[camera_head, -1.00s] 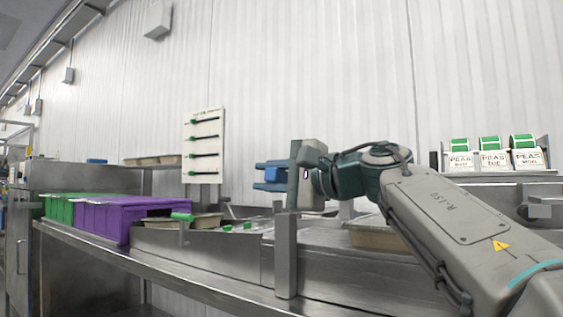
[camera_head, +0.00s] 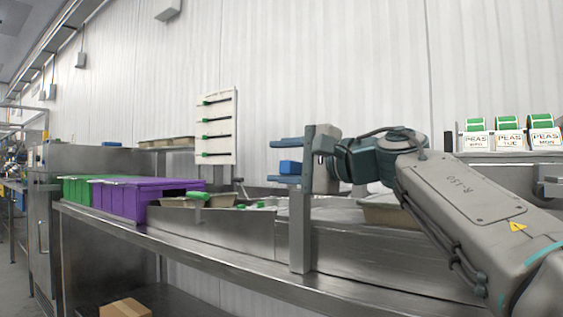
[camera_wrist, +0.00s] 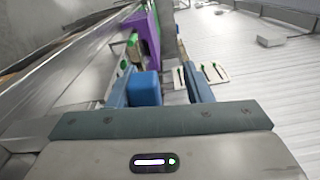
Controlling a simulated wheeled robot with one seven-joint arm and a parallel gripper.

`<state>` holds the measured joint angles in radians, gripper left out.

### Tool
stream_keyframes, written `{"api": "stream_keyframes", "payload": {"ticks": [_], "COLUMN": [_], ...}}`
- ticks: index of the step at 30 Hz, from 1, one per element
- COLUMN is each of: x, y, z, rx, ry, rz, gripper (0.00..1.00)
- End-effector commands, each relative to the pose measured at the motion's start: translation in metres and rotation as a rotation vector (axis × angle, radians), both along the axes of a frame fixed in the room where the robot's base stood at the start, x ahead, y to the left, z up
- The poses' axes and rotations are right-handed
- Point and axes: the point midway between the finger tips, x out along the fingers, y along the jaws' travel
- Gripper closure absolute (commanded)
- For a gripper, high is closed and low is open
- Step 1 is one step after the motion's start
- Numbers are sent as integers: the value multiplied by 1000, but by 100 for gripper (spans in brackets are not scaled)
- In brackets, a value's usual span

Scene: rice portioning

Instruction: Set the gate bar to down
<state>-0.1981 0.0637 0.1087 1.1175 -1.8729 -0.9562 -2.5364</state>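The grey gate bar (camera_head: 308,147) stands upright above a grey post (camera_head: 300,232) at the front edge of the metal counter. My gripper (camera_head: 287,161) is behind the bar, its blue fingers pointing left, one above the other. A bright blue block (camera_head: 290,168) sits between them, nearer the lower finger. The wrist view shows the block (camera_wrist: 145,88) close to the left finger, with a gap to the right one of my gripper (camera_wrist: 160,88). The fingers are open. I cannot tell whether the block is fixed to the bar, which partly hides my gripper.
A purple bin (camera_head: 140,199) and a green bin (camera_head: 77,188) stand left on the counter. A tray (camera_head: 180,202) and green-handled tools (camera_head: 258,205) lie nearer. A white tool board (camera_head: 216,120) hangs behind. Label rolls (camera_head: 507,138) stand at right.

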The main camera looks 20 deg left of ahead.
Motion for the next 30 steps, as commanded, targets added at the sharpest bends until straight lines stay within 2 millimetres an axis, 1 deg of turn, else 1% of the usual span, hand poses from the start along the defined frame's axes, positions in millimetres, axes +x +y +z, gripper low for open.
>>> {"api": "stream_keyframes", "payload": {"ticks": [5,8,15,18,21,24,30], "x": [-6,-13,-33,-40,-45,-48,-51], "y": [-15,-33,-84,-101,-114,-122,-127], "z": [1,2,2,2,1,0,0], "rx": [-1,0,0,0,-1,-1,0], "ry": [-3,-2,-1,-1,0,0,0], "rz": [-4,-6,-2,-1,2,2,4], "gripper": [55,55,55,55,55,55,55]}}
